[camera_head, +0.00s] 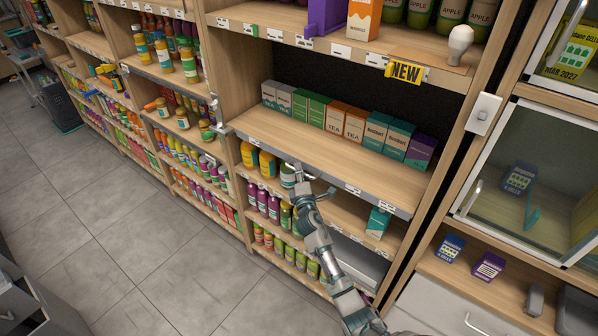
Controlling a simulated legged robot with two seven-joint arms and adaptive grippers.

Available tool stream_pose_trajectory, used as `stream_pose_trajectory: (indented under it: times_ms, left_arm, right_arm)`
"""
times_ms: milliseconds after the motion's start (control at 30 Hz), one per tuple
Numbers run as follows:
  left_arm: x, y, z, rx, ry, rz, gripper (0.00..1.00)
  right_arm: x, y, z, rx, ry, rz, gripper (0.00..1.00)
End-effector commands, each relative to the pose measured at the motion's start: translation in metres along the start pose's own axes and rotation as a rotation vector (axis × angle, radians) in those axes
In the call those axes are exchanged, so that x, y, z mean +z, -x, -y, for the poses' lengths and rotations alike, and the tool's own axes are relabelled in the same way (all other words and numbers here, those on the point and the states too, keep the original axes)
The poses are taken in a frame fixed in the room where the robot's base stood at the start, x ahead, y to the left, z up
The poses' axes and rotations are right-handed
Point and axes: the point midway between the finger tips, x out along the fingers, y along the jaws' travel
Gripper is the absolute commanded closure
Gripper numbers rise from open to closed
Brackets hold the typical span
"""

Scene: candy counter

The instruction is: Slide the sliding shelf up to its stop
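The sliding shelf appears to be the wooden board (300,146) with a grey front rail, carrying a row of tea and biscuit boxes in the middle bay. It looks level across the bay. My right gripper (309,179) reaches up from the lower right to the middle of this front rail. Its fingers look spread apart, with nothing seen between them. I cannot tell whether they touch the rail. My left gripper is not in view.
Above, a shelf holds a purple item (322,17), an orange-and-white box (362,18), green cans and a white bulb-shaped object (459,44). A yellow NEW sign (405,71) hangs there. A glass-fronted cabinet (533,170) stands right. Floor (130,240) is clear at left.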

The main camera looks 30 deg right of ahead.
Motion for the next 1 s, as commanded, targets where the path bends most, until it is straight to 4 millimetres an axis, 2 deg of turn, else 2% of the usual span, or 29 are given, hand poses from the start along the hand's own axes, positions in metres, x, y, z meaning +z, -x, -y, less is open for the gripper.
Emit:
stream_pose_trajectory:
  times_ms: [267, 367, 700, 800, 1000]
  left_arm:
    - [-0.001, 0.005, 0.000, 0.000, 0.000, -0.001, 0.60]
    - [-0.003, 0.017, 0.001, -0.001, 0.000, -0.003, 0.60]
    - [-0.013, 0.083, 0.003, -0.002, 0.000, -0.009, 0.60]
    - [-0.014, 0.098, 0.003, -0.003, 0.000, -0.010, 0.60]
    - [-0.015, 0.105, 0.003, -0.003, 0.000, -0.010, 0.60]
  right_arm:
    - [0.003, -0.001, -0.005, -0.002, 0.001, 0.003, 1.00]
    - [0.005, -0.003, -0.020, 0.002, 0.001, 0.003, 1.00]
    - [0.017, -0.014, -0.099, 0.011, 0.001, 0.005, 1.00]
    - [0.019, -0.017, -0.117, 0.012, 0.000, 0.005, 1.00]
    - [0.021, -0.018, -0.125, 0.011, 0.000, 0.006, 1.00]
